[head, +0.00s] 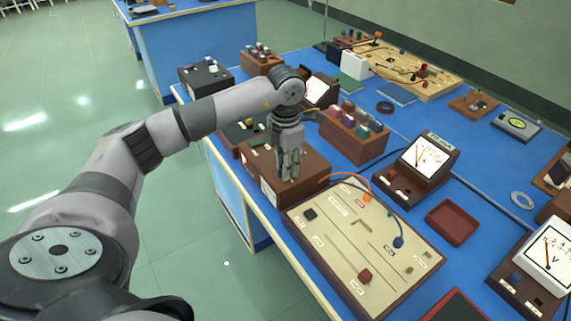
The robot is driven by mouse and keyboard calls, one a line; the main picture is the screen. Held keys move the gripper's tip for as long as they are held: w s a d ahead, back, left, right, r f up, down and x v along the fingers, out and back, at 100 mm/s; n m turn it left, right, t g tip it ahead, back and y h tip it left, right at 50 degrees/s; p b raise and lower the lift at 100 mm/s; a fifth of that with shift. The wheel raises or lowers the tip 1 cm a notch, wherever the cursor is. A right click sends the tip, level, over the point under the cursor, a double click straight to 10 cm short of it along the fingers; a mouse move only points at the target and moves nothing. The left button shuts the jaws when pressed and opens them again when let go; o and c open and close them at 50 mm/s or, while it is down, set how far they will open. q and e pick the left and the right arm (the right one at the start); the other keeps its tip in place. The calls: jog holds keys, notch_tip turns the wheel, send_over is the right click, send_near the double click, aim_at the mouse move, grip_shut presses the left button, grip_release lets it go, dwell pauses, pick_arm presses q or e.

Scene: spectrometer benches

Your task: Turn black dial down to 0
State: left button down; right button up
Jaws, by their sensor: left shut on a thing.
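My left gripper (289,174) points straight down over the top of a brown box (259,173) near the bench's front edge. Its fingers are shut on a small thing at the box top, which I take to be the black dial. The fingers hide the dial, so its pointer and scale cannot be read. My right gripper is not in view.
A beige board (345,255) with knobs and wires lies right in front of the box. A brown rack of several coloured pieces (352,136) and a meter (422,164) stand behind it. A red tray (452,222) sits to the right. Green floor is open at left.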

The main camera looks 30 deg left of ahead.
pick_arm(q)
jog(key=c, duration=1.3)
grip_release()
notch_tip(320, 180, up, 12)
